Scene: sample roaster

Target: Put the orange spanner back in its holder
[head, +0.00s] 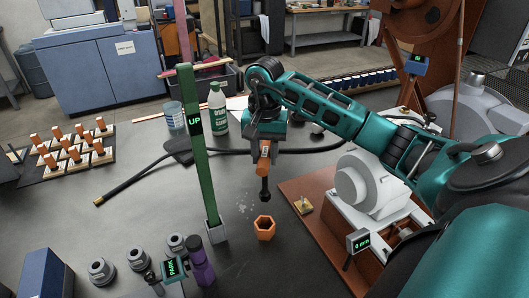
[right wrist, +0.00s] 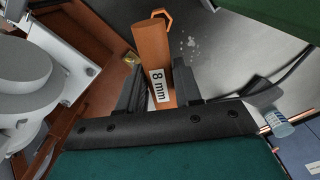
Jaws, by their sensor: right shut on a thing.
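The orange spanner (head: 263,160) has an orange handle and a dark lower end. It hangs roughly upright with its dark end down. My right gripper (head: 264,144) is shut on the upper part of its handle. The right wrist view shows the orange handle (right wrist: 155,50), with an "8 mm" label, between the fingers. The orange hexagonal holder (head: 264,229) stands on the table below the spanner's tip, with a visible gap between them. Its hexagonal rim also shows in the right wrist view (right wrist: 163,19), partly behind the handle. My left gripper is not in view.
A green post (head: 202,165) marked "UP" stands left of the spanner. A dark hose (head: 155,172) crosses the table behind. A white machine (head: 362,182) on a brown base stands to the right. A purple object (head: 200,262) and a "PARK" display (head: 174,269) are at the front.

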